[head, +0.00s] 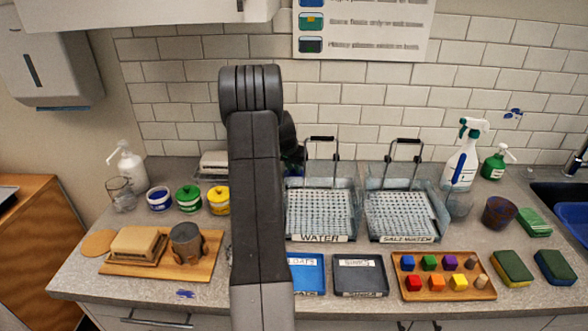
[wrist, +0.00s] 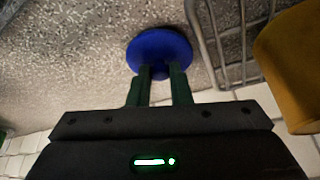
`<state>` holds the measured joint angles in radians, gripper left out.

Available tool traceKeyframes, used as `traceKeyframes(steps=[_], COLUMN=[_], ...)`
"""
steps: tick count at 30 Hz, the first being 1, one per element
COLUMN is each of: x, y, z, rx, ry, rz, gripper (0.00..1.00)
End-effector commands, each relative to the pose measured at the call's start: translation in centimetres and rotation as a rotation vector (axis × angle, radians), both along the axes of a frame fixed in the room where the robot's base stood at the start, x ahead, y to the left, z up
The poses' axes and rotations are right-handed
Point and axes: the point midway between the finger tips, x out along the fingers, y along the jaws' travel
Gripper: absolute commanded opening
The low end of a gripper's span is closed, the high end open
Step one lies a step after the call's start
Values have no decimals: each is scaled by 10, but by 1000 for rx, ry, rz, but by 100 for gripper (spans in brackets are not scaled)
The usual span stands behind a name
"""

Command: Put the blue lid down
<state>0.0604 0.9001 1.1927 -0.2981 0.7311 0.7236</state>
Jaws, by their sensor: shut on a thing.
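The blue lid (wrist: 160,47) is a round disc in the wrist view. My gripper (wrist: 162,72) is shut on its small knob between the two green fingers. The speckled counter (wrist: 75,55) shows behind the lid; I cannot tell whether the lid touches it. In the head view my arm hides the lid and most of my gripper. A blue-and-white pot (head: 159,199) stands at the left, without a lid on it. It is beside a green pot (head: 188,199) and a yellow pot (head: 217,201), which both look lidded.
A wire rack (wrist: 222,35) and a large yellow-orange object (wrist: 290,65) are close to the lid in the wrist view. A wooden board (head: 120,268), the WATER tub (head: 320,238) and the SALT WATER tub (head: 408,238) crowd the counter. Bare counter lies front left (head: 110,288).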

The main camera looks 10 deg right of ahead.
Motion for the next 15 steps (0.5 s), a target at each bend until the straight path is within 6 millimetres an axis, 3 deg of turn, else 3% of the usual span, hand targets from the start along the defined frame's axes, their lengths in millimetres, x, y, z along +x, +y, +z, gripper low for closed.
traceKeyframes(steps=[3, 13, 14, 15], x=[0, 0, 0, 0], y=[0, 0, 0, 0], z=[-12, -16, -16, -15], rx=[-1, 0, -1, -1], ry=[2, 0, -1, -1], rz=[1, 0, 0, 0], gripper=[0, 0, 20, 28])
